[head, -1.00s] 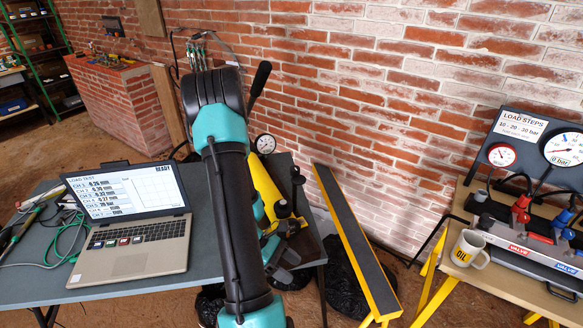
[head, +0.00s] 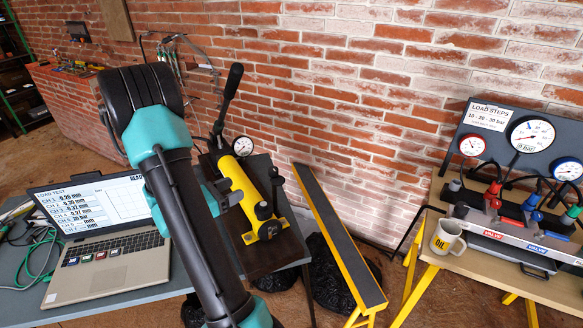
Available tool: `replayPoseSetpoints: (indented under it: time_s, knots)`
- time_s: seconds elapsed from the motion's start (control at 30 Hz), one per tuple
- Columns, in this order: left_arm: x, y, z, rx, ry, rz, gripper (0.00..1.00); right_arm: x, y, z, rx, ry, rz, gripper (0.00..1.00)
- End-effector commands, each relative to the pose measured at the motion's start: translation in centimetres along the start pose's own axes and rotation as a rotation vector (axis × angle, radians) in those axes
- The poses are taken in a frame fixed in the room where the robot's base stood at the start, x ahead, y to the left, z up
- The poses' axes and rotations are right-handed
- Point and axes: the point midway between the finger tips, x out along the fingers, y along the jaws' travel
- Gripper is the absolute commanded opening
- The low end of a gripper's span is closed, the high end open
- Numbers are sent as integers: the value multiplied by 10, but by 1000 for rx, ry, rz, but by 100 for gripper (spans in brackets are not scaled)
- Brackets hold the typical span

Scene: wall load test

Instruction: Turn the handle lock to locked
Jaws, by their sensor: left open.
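The yellow hand pump (head: 238,197) stands on a dark base at the right end of the grey table. Its black lever handle (head: 230,92) points up, tilted slightly right. My left gripper (head: 226,191) is open beside the left side of the yellow body, largely hidden behind my own arm. I cannot tell whether it touches the pump. My right gripper is not in view.
A laptop (head: 105,262) sits left of my arm, with cables beyond it. A bench (head: 500,268) holds an OIL mug (head: 447,238), valves and gauges.

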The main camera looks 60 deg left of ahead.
Motion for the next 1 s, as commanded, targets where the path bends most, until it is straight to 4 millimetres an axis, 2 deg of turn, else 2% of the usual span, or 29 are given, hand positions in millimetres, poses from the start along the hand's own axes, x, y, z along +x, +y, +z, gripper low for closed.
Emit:
replayPoseSetpoints:
  time_s: [0.47, 0.67, 1.0]
  knots:
    - [7, 0, 0, 2, 0, -3, 61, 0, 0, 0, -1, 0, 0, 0]
    - [29, -1, 0, 2, -1, -5, 61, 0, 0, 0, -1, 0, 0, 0]
    - [83, -2, 0, 1, 0, -6, 61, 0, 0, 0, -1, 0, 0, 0]
